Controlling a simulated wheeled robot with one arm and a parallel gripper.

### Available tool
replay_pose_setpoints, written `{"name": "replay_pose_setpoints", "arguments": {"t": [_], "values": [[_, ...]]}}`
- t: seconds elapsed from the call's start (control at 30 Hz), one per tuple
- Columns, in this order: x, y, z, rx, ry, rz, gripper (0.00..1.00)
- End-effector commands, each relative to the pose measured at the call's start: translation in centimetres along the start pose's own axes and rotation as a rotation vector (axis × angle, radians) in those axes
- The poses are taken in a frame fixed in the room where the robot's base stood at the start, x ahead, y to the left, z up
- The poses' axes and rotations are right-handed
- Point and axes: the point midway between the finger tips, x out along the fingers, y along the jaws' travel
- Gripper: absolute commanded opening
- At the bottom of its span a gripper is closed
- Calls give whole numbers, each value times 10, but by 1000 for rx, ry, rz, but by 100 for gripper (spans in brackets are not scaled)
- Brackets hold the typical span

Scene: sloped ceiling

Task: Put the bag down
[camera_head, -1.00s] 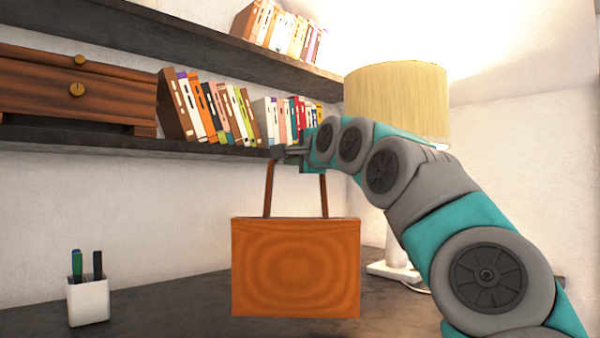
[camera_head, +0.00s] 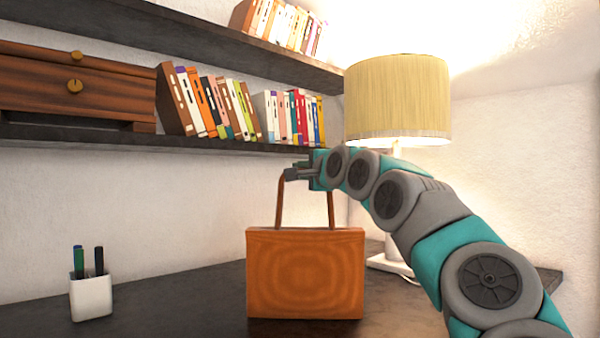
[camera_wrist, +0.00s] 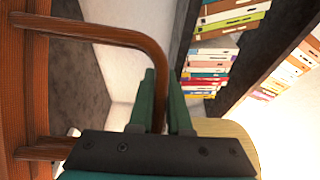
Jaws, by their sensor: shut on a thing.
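The orange-brown bag (camera_head: 305,275) hangs upright by its handle in the head view, over the dark desk top (camera_head: 200,310). Its lower edge is at or just above the desk; I cannot tell whether it touches. My gripper (camera_head: 292,173) is above the bag, shut on the top of the handle. In the wrist view, the brown handle (camera_wrist: 120,36) passes between the two green fingers of my gripper (camera_wrist: 164,95), and the bag's side (camera_wrist: 22,85) fills the left edge.
A white pen cup (camera_head: 91,297) stands on the desk at the left. A lamp (camera_head: 397,100) stands behind my arm at the right. Shelves with books (camera_head: 210,105) and a wooden drawer box (camera_head: 75,90) are on the wall behind. Desk between cup and bag is clear.

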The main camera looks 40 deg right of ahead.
Motion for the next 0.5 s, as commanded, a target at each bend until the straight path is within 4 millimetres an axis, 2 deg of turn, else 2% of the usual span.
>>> {"name": "replay_pose_setpoints", "arguments": {"t": [0.43, 0.47, 0.5], "values": [[-1, 3, 0, 1, 1, -3, 0], [-1, 2, 0, 1, 1, -2, 19], [0, 2, 0, 1, 1, -2, 24]]}}
